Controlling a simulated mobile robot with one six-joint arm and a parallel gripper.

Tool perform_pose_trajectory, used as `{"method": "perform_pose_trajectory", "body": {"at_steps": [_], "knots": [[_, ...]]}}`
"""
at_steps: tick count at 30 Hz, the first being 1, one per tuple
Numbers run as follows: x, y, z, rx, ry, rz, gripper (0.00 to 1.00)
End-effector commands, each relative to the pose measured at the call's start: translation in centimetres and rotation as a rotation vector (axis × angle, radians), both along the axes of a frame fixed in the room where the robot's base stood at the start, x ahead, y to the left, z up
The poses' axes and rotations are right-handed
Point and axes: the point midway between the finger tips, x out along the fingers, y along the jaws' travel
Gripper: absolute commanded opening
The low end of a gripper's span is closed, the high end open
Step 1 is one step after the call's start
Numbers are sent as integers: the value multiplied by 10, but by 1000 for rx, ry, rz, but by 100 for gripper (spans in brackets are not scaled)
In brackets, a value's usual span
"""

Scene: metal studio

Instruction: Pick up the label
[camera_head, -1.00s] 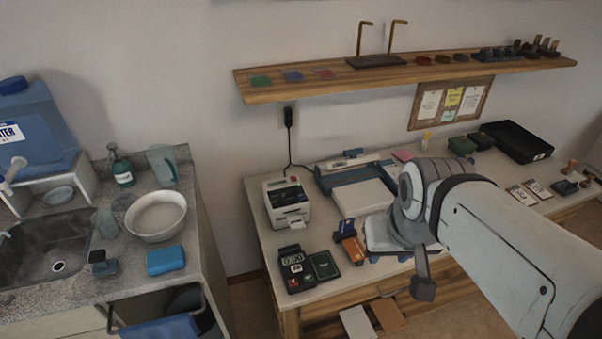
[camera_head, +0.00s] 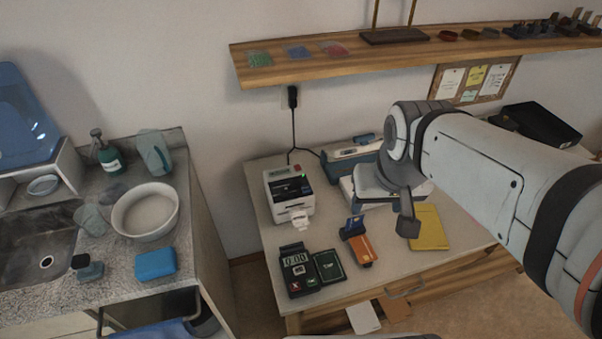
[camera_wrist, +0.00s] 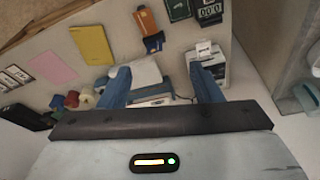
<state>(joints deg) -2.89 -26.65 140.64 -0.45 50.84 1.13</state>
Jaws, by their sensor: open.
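The label (camera_head: 300,219) is a small white slip sticking out of the front of the white label printer (camera_head: 281,188), near the table's left side. In the wrist view the label (camera_wrist: 203,47) shows at the printer (camera_wrist: 212,66), just beyond my right finger. My gripper (camera_wrist: 158,72) is open, with two blue fingers spread apart and nothing held between them. It is above the table, apart from the label. In the head view my arm and wrist largely hide the fingers, to the right of the printer.
A yellow folder (camera_head: 429,228) lies to the right. A black cable (camera_head: 293,130) runs down behind the printer. A shelf (camera_head: 300,67) hangs above.

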Motion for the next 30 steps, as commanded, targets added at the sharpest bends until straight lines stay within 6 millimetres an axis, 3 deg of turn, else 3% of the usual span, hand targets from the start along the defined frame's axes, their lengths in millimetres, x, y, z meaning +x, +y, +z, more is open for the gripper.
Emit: {"method": "perform_pose_trajectory", "body": {"at_steps": [8,15,21,30], "knots": [[86,44,-48,-8,115,106,67],[147,94,-116,-24,204,191,67],[171,123,-162,-36,249,235,67],[177,133,-194,-42,266,248,67]]}}
